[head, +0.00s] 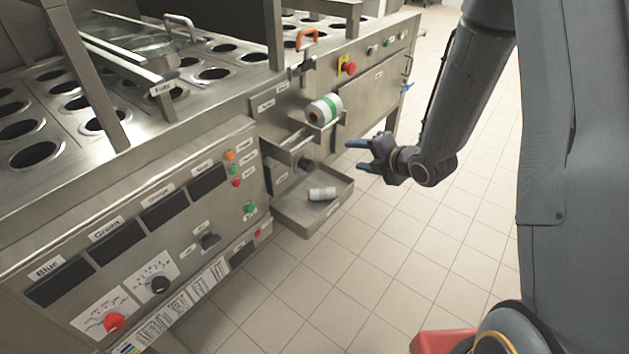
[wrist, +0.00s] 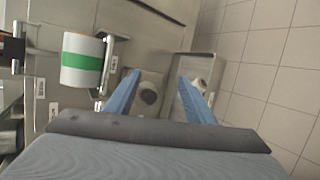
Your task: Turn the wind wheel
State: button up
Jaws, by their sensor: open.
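A dark round knob (head: 306,164), which may be the wind wheel, sits on the machine's front panel below a white roll with a green band (head: 325,109). No readable label confirms this. In the wrist view the dark knob (wrist: 148,96) shows between the fingers, nearer the left one. My gripper (head: 360,156) is open and empty, its blue fingers pointing toward the machine. In the head view it is right of the knob, apart from it. The wrist view shows both blue fingers (wrist: 159,78) spread, with the roll (wrist: 82,60) to their left.
A steel tray (head: 288,217) juts out low from the machine and holds a small pale cylinder (head: 322,194). A red button (head: 349,68) and an orange handle (head: 306,39) are above. A control panel (head: 150,228) stands at left.

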aim_at(311, 168)
jog(key=s+a+f+n+y+b, duration=0.2)
jog(key=a+f+n+y+b, duration=0.5)
jog(key=n, duration=0.5)
jog(key=shift+m+t+y, duration=0.3)
jog(key=shift+t+y, duration=0.1)
jog(key=shift+f+p+x, duration=0.1)
jog(key=shift+p+x, duration=0.35)
jog(key=shift+x, duration=1.35)
jog(key=shift+f+p+x, duration=0.15)
jog(key=shift+p+x, duration=0.25)
jog(key=shift+x, duration=1.45)
jog(key=shift+w+d, duration=0.15)
jog(key=c, duration=1.1)
jog(key=shift+o, duration=0.2)
